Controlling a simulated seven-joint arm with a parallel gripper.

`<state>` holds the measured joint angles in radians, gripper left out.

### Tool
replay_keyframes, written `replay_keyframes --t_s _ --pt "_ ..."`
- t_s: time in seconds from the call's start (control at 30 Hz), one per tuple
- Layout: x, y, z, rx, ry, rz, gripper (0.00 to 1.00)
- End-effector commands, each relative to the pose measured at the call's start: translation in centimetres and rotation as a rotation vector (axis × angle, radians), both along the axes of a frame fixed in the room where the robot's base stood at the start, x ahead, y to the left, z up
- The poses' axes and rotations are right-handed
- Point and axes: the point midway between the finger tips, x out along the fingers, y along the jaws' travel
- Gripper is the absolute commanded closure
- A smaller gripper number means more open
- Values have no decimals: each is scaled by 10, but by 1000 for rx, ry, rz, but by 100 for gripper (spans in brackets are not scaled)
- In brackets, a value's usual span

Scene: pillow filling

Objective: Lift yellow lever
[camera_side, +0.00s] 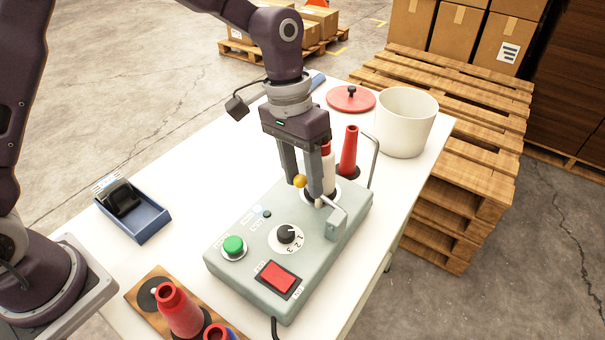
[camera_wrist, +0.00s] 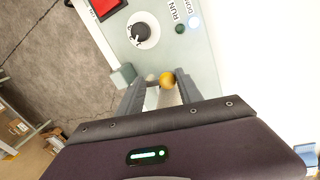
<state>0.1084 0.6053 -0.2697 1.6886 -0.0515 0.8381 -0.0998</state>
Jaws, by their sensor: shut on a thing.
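The yellow lever's ball knob (camera_side: 300,181) sits at the far end of the grey-green control box (camera_side: 250,270). My gripper (camera_side: 304,190) points down over this end of the box, with its two fingers on either side of the lever, shut on it. In the wrist view the yellow knob (camera_wrist: 167,79) shows just beyond the fingertips, between them. The lever's shaft is mostly hidden by the fingers, so its exact angle cannot be told.
The box carries a green button (camera_side: 233,245), a black dial (camera_side: 286,234) and a red switch (camera_side: 277,279). A blue tray (camera_side: 148,222) is at left. The white table is clear between tray and box.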

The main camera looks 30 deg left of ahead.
Motion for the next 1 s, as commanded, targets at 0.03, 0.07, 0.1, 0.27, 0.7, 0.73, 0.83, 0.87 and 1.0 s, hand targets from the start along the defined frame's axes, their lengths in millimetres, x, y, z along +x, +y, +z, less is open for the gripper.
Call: replay_keyframes --t_s 0.03,0.07,0.1,0.27,0.7,0.73,0.83,0.87,1.0 --pt "0 1 -1 2 2 0 100" --pt "0 1 -1 2 2 0 100" --pt "0 1 -1 2 2 0 100" --pt "-1 0 -2 4 2 -1 100" --pt "-1 -11 12 191 0 -7 100" --pt "-1 -13 14 217 0 -8 100" --pt "-1 -19 19 311 0 -7 100" --pt "-1 -21 21 341 0 -7 100" --pt "-1 -30 28 474 -1 -6 100"
